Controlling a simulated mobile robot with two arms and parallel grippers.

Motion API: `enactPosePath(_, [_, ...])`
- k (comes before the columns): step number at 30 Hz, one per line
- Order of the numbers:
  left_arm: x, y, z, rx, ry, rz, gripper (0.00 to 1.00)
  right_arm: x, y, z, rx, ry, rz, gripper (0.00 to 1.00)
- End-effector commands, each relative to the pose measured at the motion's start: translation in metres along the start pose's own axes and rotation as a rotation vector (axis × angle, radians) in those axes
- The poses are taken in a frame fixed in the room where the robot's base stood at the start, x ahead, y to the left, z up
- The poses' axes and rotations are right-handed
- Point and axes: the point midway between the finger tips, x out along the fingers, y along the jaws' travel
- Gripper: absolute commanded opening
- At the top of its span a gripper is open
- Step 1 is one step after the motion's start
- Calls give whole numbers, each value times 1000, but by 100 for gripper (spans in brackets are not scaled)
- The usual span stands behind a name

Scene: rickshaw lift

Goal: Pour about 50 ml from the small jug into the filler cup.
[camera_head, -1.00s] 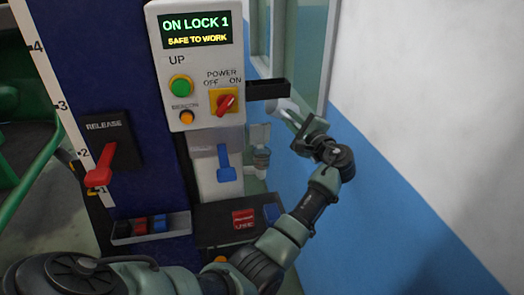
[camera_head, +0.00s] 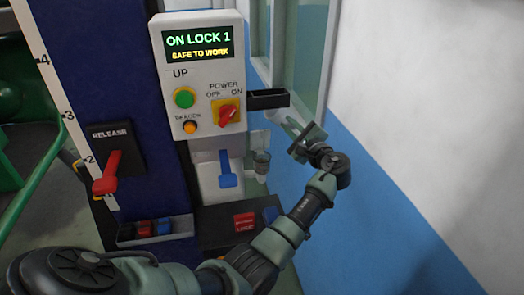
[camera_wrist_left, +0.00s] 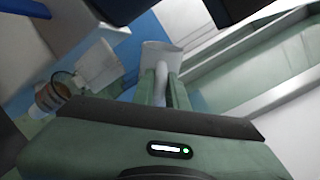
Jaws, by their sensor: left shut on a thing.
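My left gripper (camera_head: 299,139) is shut on the small jug (camera_head: 281,119), a pale vessel just above and right of the filler cup. In the left wrist view the jug (camera_wrist_left: 162,52) shows beyond the fingers, with its handle between them. The jug looks tilted; I see no stream and cannot tell its fill level. The filler cup (camera_head: 261,160) is a small clear cup beside the lift column, and it also shows at left in the left wrist view (camera_wrist_left: 49,96), with something reddish brown in or behind it. My right gripper is not in view.
The control panel (camera_head: 199,75) reads "ON LOCK 1, SAFE TO WORK". A black tray (camera_head: 268,99) sticks out from its right side, close above the jug. The blue column has a red release lever (camera_head: 107,172). A blue and white wall (camera_head: 410,180) bounds the right.

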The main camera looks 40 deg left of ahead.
Motion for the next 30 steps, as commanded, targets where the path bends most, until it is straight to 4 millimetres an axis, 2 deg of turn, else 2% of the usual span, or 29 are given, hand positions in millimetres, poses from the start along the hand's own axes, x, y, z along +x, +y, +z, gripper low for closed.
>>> enactPosePath(1, [0, -4, 4, 22, -1, 0, 0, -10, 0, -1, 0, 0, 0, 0])
enactPosePath(4, [0, -4, 4, 52, -1, 1, 0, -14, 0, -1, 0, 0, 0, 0])
enactPosePath(20, [0, -3, 3, 71, -1, 1, 0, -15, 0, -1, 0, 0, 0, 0])
enactPosePath(28, [0, -12, 9, 171, -1, 4, 0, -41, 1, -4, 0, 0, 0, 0])
enactPosePath(29, [0, -12, 8, 193, -1, 4, 0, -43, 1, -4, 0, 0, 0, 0])
enactPosePath(30, [0, -5, -3, 229, 0, 4, 0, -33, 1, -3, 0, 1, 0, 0])
